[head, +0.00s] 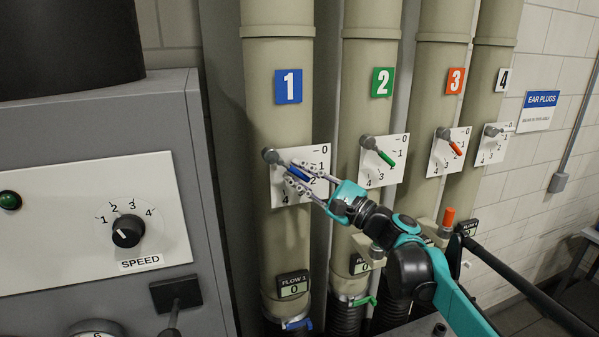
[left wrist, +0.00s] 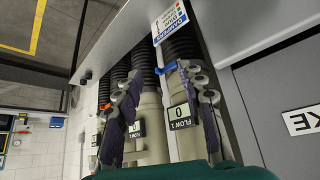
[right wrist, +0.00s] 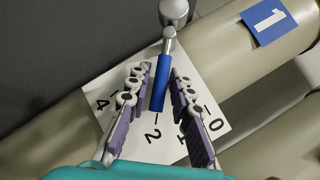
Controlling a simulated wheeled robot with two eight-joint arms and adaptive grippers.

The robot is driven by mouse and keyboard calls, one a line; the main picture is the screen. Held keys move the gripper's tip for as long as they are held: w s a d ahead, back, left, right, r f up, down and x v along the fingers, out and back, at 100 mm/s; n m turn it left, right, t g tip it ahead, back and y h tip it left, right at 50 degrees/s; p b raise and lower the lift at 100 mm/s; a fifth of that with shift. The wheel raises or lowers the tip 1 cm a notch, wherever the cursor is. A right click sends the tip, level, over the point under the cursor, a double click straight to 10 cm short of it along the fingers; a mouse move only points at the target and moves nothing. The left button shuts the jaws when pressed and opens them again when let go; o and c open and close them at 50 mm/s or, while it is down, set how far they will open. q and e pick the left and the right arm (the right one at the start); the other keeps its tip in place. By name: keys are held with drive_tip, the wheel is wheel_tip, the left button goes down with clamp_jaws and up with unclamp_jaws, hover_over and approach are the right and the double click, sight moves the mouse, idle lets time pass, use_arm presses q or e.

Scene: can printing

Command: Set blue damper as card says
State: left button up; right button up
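The blue damper lever (head: 299,173) is on the pipe marked 1, over a white dial plate (head: 322,152). In the right wrist view the blue lever (right wrist: 160,82) points at about 2. My right gripper (head: 297,176) is open, with one finger on each side of the lever; gaps show between fingers and lever, wider on the left in the wrist view (right wrist: 157,85). A card headed DAMPERS (left wrist: 172,20), with coloured dots, shows in the left wrist view; its values are too small to read. My left gripper (left wrist: 160,80) is open and empty, and out of the head view.
Green (head: 386,158) and orange (head: 456,148) levers sit on pipes 2 and 3; pipe 4 has a grey one (head: 493,131). The FLOW 1 display (head: 293,286) reads 0. A grey cabinet with a SPEED knob (head: 128,231) stands at left.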

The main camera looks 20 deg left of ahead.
clamp_jaws()
drive_tip(key=m+b, duration=0.1)
drive_tip(key=f+m+t+b, duration=0.1)
drive_tip(key=b, duration=0.1)
drive_tip(key=shift+s+a+f+m+y+b, duration=0.2)
drive_tip(key=shift+s+a+m+y+b, duration=0.1)
drive_tip(key=shift+a, duration=0.1)
drive_tip(key=shift+s+a+m+t+b, duration=0.1)
drive_tip(key=shift+m+t+b, duration=0.25)
drive_tip(key=shift+m+t, duration=0.2)
drive_tip(key=shift+s+a+m+t+b, duration=0.1)
drive_tip(key=shift+m+t+b, duration=0.2)
drive_tip(key=shift+m+t, duration=0.25)
drive_tip(key=shift+w, duration=0.1)
unclamp_jaws()
